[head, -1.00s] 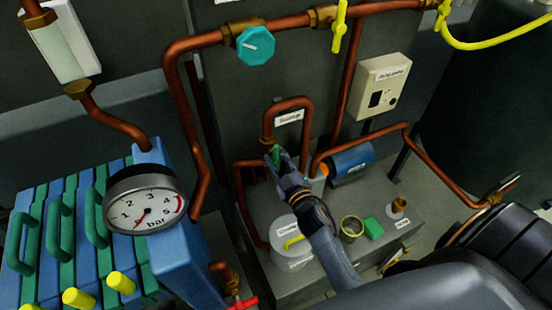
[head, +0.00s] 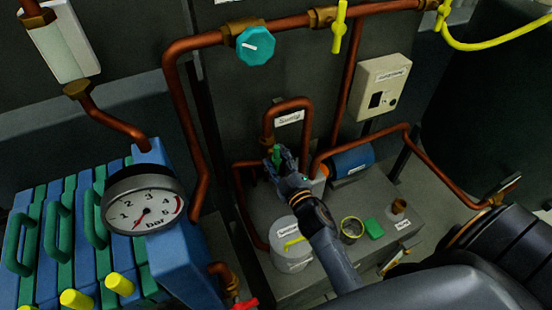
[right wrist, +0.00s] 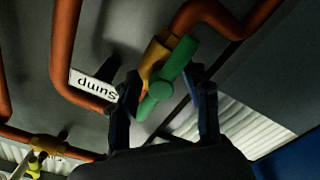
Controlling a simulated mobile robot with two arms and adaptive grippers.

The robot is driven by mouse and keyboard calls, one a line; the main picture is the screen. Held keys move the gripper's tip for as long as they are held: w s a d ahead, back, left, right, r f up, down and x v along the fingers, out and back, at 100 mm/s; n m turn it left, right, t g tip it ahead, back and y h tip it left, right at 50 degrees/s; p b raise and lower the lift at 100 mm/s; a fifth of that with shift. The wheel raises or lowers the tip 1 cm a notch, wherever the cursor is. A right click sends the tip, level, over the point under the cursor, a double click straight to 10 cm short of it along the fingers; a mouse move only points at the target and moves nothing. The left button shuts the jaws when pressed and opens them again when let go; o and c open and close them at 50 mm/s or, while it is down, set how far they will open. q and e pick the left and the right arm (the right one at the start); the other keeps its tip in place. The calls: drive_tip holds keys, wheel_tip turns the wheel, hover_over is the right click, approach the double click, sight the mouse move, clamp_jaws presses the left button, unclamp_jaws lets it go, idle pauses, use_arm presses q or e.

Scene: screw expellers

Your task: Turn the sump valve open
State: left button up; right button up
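The sump valve is on the copper pipe loop beside a label reading "Sump" (head: 289,118). Its green handle (head: 276,154) is upright in the head view and slants up to the right in the right wrist view (right wrist: 172,75). Its brass body (right wrist: 163,55) sits just behind the handle. My right gripper (head: 282,160) is at the handle. In the right wrist view its two fingers (right wrist: 163,92) stand apart on either side of the handle, with a gap at the left finger; contact at the right finger is unclear. My left gripper is not in view.
A turquoise knob (head: 255,46) and a yellow lever (head: 339,28) are on the upper pipe. A grey control box (head: 383,86) is on the wall at right. A round pressure gauge (head: 144,205) stands at left.

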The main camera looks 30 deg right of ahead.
drive_tip(key=shift+o, duration=0.4)
drive_tip(key=shift+s+r, duration=0.1)
drive_tip(key=s, duration=1.2)
drive_tip(key=shift+a, duration=0.3)
